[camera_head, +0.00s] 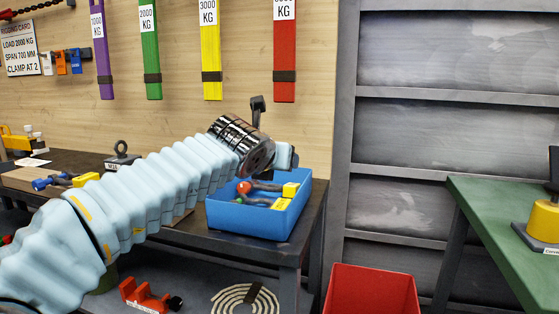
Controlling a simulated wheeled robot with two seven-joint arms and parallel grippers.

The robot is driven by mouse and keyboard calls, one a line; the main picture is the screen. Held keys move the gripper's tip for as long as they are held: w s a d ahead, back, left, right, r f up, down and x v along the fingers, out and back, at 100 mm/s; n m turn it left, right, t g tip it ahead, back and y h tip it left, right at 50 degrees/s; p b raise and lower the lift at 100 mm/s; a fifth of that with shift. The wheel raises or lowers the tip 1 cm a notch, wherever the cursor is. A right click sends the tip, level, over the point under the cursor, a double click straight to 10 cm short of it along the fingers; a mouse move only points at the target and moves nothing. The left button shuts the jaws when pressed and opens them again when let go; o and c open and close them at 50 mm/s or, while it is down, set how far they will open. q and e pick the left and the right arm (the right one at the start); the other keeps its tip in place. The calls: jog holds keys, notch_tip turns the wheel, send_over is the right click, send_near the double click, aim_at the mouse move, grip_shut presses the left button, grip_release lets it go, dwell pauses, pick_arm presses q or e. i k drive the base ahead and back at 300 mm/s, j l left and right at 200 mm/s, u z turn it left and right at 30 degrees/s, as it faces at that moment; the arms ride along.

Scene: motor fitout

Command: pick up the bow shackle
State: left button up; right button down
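A blue open bin (262,221) stands on the dark bench. In it lie two dark shackle-like pieces with yellow tags, one with a red pin end (244,188) and one with a green pin end (241,199). Another such piece, with a blue pin end (40,184) and a yellow tag, lies at the left of the bench, partly behind my arm. I cannot tell which is the bow shackle. My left arm reaches in from the left, and my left gripper (286,156) is above the bin's back edge, mostly hidden by the wrist. Its fingers cannot be made out clearly. My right gripper is not in view.
A red bin (371,292) stands on the floor right of the bench. A black eye-topped weight (122,156) stands behind my arm. Coloured slings (210,45) hang on the back wall.

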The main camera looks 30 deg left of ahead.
aim_at(289, 190)
jog(key=k+l, duration=0.2)
jog(key=k, duration=0.3)
jog(key=k+l, duration=0.2)
jog(key=k, duration=0.25)
